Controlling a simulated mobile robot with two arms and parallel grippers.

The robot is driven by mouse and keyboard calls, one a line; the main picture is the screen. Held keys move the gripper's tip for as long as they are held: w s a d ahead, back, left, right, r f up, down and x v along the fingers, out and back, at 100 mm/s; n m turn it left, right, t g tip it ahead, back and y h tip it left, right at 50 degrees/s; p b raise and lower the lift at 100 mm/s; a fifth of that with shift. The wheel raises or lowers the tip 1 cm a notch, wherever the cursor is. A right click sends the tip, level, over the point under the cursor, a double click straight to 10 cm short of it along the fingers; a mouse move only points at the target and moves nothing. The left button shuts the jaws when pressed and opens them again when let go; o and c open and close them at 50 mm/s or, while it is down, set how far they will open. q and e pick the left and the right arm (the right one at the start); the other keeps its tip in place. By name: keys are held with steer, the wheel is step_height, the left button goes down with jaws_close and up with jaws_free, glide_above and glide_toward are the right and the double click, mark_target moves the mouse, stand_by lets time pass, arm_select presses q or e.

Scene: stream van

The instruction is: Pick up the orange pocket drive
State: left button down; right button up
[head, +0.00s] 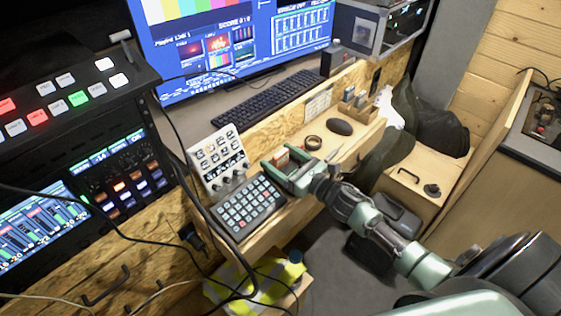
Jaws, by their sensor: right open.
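A small orange-red block, seemingly the orange pocket drive (282,158), shows at the jaws of my right gripper, on the wooden desk shelf beside the button keypad. It is small and partly hidden by the jaws. My right gripper (279,163) is pale green and open, with its fingers at or around the block. I cannot tell whether they touch it. My left gripper is not in view.
A button keypad (248,207) lies just left of my right gripper, with a white control panel (217,160) behind it. A roll of tape (313,142) and a dark mouse (339,127) sit to the right. Bare wood (345,151) shows near the mouse.

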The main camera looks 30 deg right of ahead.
steer(key=c, duration=1.5)
